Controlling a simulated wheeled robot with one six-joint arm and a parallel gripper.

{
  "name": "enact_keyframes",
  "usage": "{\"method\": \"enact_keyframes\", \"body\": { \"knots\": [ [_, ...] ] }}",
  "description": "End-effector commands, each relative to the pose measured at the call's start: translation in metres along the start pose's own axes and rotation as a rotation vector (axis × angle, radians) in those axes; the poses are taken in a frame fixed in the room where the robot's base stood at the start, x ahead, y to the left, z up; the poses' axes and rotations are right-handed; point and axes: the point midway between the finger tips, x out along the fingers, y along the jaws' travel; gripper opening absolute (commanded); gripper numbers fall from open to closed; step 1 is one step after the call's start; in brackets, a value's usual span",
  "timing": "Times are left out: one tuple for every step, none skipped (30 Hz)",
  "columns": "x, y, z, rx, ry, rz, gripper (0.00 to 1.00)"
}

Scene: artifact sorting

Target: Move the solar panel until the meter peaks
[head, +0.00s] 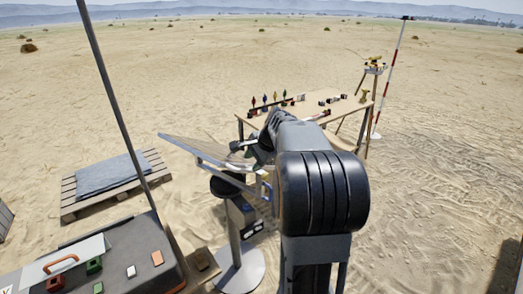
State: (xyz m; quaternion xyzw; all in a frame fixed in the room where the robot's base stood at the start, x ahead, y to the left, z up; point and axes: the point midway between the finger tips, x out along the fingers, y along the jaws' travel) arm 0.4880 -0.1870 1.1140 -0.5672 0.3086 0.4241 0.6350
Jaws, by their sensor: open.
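The solar panel (200,151) is a flat, tilted plate seen nearly edge-on, with a grey frame along its near side. It sits on top of a grey post with a round base (236,273). My gripper (241,146) is at the panel's right end, mostly hidden behind my arm. It is open, and I cannot tell whether it touches the panel. A grey box (240,212) on the post below the panel may be the meter. No reading can be made out on it.
A wooden table (300,108) with several small coloured pieces stands behind. A tripod instrument (373,68) and a red-white pole (391,75) are at its right. A pallet (150,163) with a grey slab lies left. A grey case (140,245) and a dark pole (116,103) are near left.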

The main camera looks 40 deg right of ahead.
Motion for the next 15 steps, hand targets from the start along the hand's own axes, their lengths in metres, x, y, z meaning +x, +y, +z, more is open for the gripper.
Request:
{"method": "enact_keyframes", "body": {
  "knots": [
    [-0.012, 0.0, -0.001, 0.0, 0.003, -0.004, 0.42],
    [-0.017, 0.0, -0.001, 0.0, 0.004, -0.004, 0.42],
    [-0.025, 0.0, 0.0, 0.0, 0.003, -0.004, 0.42],
    [-0.03, 0.0, -0.001, 0.0, 0.003, -0.004, 0.42],
    [-0.035, 0.0, -0.001, 0.0, 0.003, -0.003, 0.42],
    [-0.042, 0.0, -0.001, 0.001, 0.003, -0.003, 0.42],
    [-0.046, 0.0, 0.0, 0.001, 0.003, -0.002, 0.42],
    [-0.05, 0.0, 0.0, 0.001, 0.003, -0.002, 0.42],
    [-0.055, 0.0, 0.0, 0.0, 0.002, -0.001, 0.42],
    [-0.058, 0.0, 0.0, 0.0, 0.002, -0.002, 0.42],
    [-0.061, 0.0, 0.0, 0.0, 0.002, -0.002, 0.42],
    [-0.064, 0.0, 0.0, 0.001, 0.002, -0.001, 0.42],
    [-0.066, 0.0, 0.0, 0.001, 0.001, 0.0, 0.42],
    [-0.068, 0.0, 0.0, 0.001, 0.001, 0.0, 0.42],
    [-0.069, 0.0, 0.0, 0.001, 0.001, 0.0, 0.42]
  ]
}}
